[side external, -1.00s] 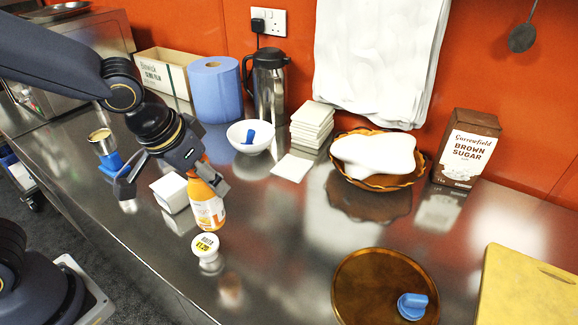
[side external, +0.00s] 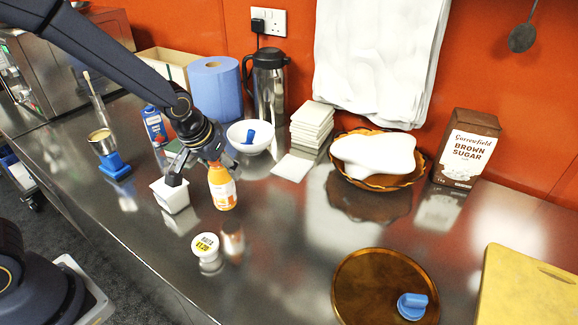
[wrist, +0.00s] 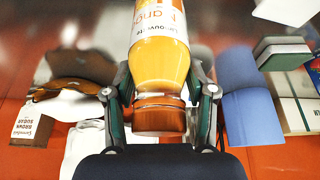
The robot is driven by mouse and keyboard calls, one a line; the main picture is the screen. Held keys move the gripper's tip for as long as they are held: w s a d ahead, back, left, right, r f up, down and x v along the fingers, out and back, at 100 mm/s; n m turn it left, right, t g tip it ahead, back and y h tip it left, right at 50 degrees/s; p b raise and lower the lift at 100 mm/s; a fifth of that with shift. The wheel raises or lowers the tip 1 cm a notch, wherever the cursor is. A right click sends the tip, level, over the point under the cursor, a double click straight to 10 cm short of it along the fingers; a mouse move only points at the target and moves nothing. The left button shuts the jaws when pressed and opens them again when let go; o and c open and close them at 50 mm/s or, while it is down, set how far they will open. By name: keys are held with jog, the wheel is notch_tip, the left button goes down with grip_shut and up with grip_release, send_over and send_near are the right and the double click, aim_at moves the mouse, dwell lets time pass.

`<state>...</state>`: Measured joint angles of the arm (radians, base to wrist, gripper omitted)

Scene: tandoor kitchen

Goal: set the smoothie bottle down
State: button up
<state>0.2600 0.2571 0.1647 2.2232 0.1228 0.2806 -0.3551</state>
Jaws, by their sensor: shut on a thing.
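The smoothie bottle (side external: 222,190), orange with a white label and orange cap, stands near upright in the side view. My gripper (side external: 205,168) is shut on it near the capped end. In the wrist view the bottle (wrist: 160,62) runs up out of frame, its cap between my two fingers (wrist: 160,108). A narrow gap seems to show between the bottle's base and its reflection in the steel counter (side external: 285,235). Whether the base touches the counter is hard to tell.
A white bowl (side external: 250,136) is behind. The counter to the right is clear up to the round brown tray (side external: 360,290).

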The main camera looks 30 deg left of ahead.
aim_at(228, 179)
jog(key=shift+w+f, duration=0.25)
jog(key=shift+f, duration=0.05)
jog(key=shift+w+f, duration=0.15)
jog(key=shift+f, duration=0.75)
jog(key=shift+w+f, duration=0.1)
jog(key=shift+f, duration=0.75)
jog(key=shift+f, duration=0.2)
jog(key=o, duration=1.4)
jog(key=shift+r, duration=0.1)
